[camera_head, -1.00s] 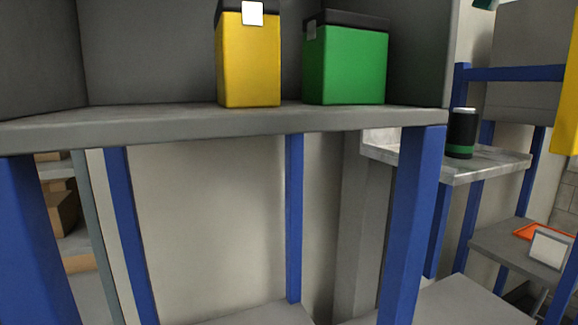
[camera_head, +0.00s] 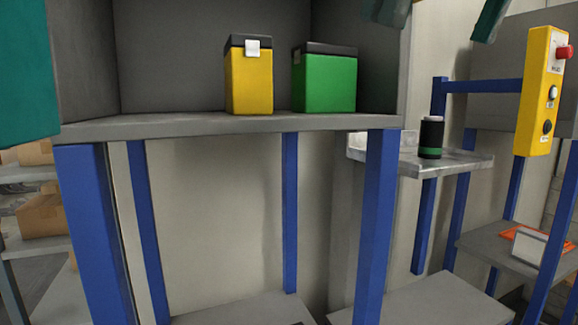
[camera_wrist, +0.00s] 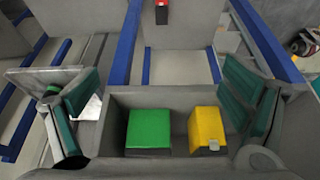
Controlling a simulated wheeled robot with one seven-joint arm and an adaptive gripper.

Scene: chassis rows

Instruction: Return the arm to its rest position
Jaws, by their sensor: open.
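My gripper (camera_wrist: 164,92) is open and empty in the wrist view, its teal fingers wide apart at the left and right. Between them, beyond the fingers, stand a green box (camera_wrist: 149,130) and a yellow box (camera_wrist: 206,128). In the head view the yellow box (camera_head: 250,80) and the green box (camera_head: 325,82), both with dark lids, stand upright side by side on a grey shelf (camera_head: 200,124). Teal parts cut off at the left edge and top right of the head view look like mine.
Blue posts (camera_head: 375,225) hold the shelf. To its right, a black and green canister (camera_head: 431,138) stands on a marbled ledge (camera_head: 465,163). A yellow control box (camera_head: 543,95) with a red button is at far right. Cardboard boxes (camera_head: 42,214) sit at far left.

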